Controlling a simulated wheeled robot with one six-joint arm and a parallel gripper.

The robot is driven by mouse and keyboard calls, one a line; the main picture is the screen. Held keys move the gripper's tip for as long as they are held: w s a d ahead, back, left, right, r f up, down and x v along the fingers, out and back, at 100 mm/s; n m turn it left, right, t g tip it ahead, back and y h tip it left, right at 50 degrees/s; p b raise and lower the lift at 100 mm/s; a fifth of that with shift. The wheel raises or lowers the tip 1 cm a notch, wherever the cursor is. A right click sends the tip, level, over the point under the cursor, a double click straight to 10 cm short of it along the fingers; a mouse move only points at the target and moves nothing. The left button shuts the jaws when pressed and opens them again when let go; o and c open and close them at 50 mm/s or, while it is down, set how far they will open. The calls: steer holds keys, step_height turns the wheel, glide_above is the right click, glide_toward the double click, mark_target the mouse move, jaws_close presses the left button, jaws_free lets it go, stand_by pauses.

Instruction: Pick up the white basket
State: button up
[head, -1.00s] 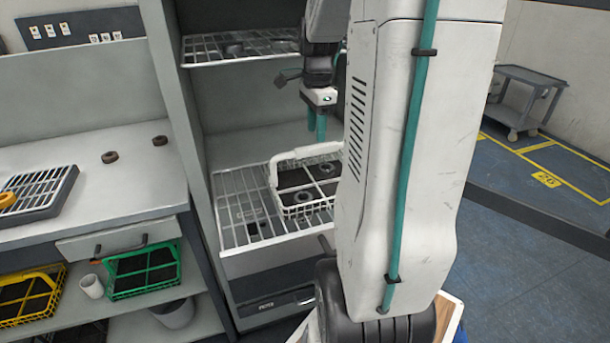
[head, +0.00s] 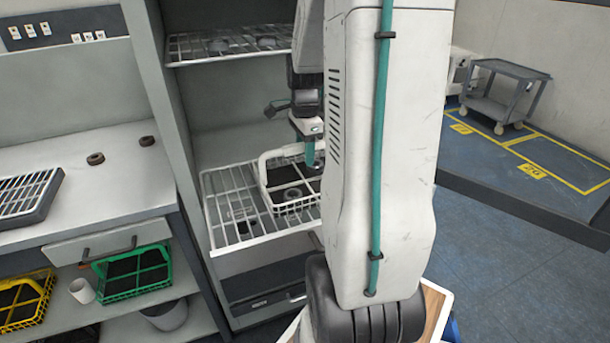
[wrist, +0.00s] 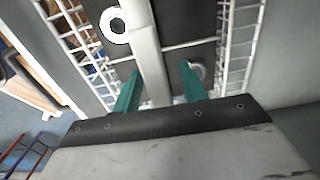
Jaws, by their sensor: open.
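The white basket (head: 264,181) stands on a wire shelf in the tall cabinet, its handle upright, with ring-shaped parts on its dark bottom. My arm hides its right side in the head view. My gripper (head: 309,158) points down at the basket's handle. In the wrist view the white handle (wrist: 146,45) runs between the two green fingers of my gripper (wrist: 160,85), which are apart, one on each side. I cannot tell whether either finger touches the handle.
An upper wire shelf (head: 190,50) holds dark rings. A workbench (head: 110,195) stands at left, with green (head: 140,272) and yellow (head: 22,302) baskets below. A grey cart (head: 505,88) stands far right.

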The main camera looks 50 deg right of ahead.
steer(key=shift+f, duration=0.25)
stand_by(0.4)
jaws_close()
